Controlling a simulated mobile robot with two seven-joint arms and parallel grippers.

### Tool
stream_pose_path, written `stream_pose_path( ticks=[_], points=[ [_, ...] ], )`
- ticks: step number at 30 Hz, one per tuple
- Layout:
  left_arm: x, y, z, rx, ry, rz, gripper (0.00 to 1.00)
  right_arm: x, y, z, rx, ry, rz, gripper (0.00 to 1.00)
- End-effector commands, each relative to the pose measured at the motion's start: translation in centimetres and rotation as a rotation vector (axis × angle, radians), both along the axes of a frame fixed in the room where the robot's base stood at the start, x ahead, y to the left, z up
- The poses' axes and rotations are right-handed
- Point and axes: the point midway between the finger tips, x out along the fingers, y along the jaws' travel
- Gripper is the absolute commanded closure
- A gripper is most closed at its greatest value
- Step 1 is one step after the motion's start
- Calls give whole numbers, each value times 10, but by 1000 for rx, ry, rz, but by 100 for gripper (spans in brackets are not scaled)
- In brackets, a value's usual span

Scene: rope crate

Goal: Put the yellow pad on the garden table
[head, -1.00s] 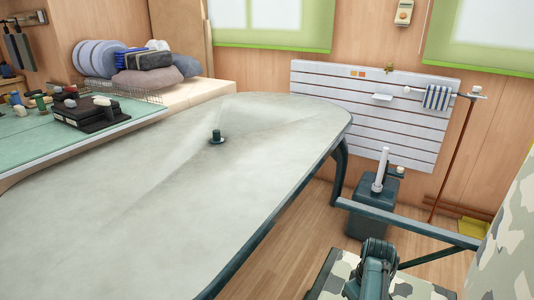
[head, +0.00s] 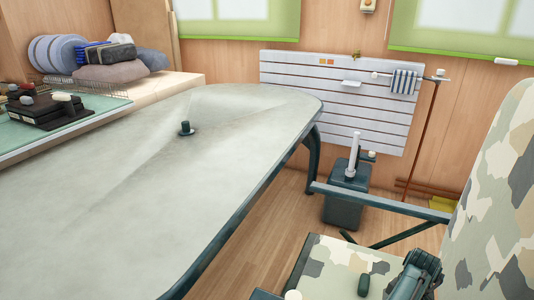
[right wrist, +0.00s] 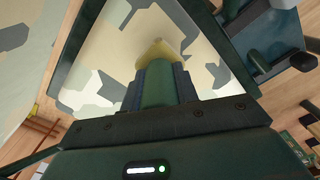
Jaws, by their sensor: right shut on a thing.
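The garden table (head: 120,170) is the large pale grey top with a dark edge that fills the left and middle of the head view. My right gripper (right wrist: 157,82) is seen from its own wrist camera, shut on the yellow pad (right wrist: 155,50). The pad's yellow end shows just beyond the fingers; the rest is hidden by them. A green rounded piece shows between the ridged fingers. Behind the pad is camouflage cloth. In the head view the pad cannot be made out and only part of my right arm shows at the bottom right. My left gripper is not in view.
A camouflage chair, its back (head: 500,180) and seat (head: 335,268), stands right of the table. A dark green cap (head: 185,129) sits on the otherwise bare tabletop. A dark green base (head: 345,205) with a pale post stands on the floor beyond. A side bench holds cushions (head: 110,73).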

Motion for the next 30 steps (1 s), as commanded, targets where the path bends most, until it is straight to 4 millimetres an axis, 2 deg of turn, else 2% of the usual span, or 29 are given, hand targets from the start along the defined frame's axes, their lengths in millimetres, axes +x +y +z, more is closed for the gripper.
stream_pose_path(
  ticks=[1, 6, 19, 23, 30],
  points=[
    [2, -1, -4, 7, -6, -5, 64, 0, 0, -8, 1, 0, 0, 100],
    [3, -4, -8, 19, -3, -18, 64, 0, -1, -17, -1, 0, 0, 100],
    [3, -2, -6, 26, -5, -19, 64, 0, -1, -15, -1, 0, -1, 100],
    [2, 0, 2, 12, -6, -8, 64, 1, 0, -1, -3, -1, -1, 100],
    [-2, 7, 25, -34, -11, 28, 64, 1, 0, 43, -3, -3, -1, 100]
  ],
)
